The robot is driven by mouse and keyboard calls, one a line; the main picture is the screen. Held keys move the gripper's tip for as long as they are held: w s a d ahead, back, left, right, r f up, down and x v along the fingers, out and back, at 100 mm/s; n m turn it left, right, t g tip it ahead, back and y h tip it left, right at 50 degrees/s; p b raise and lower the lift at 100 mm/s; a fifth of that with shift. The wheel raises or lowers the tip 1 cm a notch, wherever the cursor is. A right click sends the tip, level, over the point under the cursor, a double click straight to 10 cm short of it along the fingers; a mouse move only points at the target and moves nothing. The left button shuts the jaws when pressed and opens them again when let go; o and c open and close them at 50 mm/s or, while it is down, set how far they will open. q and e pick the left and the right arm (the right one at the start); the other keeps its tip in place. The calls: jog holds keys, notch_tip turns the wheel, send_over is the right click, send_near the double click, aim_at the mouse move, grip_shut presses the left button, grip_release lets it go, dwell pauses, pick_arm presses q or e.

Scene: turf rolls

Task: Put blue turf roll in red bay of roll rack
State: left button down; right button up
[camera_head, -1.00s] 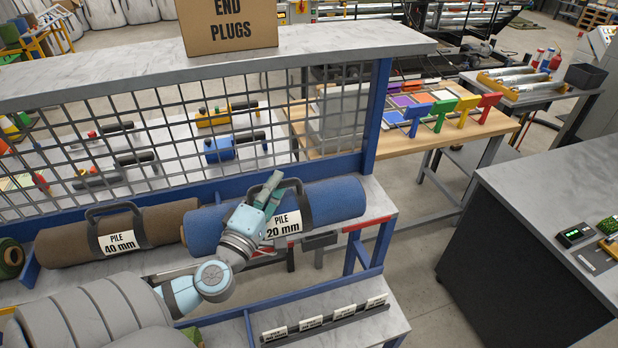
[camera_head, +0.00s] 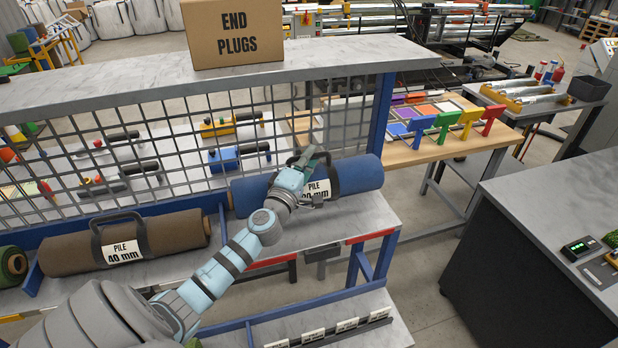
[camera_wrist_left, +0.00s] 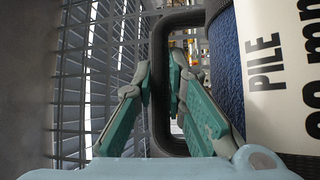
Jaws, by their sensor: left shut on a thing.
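The blue turf roll (camera_head: 355,174), with a white "PILE" label and black carry handle, is over the right part of the rack shelf (camera_head: 335,222), close to the mesh. I cannot tell whether it touches the shelf. My left gripper (camera_head: 305,160) is shut on its handle; in the left wrist view the green fingers (camera_wrist_left: 160,90) are at the black handle (camera_wrist_left: 158,125), beside the label. Red strips (camera_head: 372,236) mark the shelf's front edge below the roll, at the red bay. My right gripper is not in view.
A brown "PILE 40 mm" roll (camera_head: 170,233) lies left of a blue divider (camera_head: 222,215). A wire mesh (camera_head: 100,170) rises behind the rolls, under a grey top shelf with an "END PLUGS" box (camera_head: 232,32). A grey counter (camera_head: 540,215) stands at the right, across open floor.

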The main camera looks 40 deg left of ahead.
pick_arm(q)
jog(key=shift+w, duration=0.25)
jog(key=shift+s+f+b, duration=0.1)
jog(key=shift+f+b, duration=0.35)
jog(key=shift+f, duration=0.7)
notch_tip(320, 180, down, 5)
jog(key=b, duration=0.4)
jog(key=shift+b, duration=0.3)
jog(key=shift+r, duration=0.25)
jog(key=shift+f, duration=0.1)
jog(key=c, duration=1.9)
grip_release()
jog(key=shift+f, duration=0.15)
jog(key=shift+o, duration=1.3)
jog(key=shift+s, duration=0.1)
jog(key=shift+r, duration=0.25)
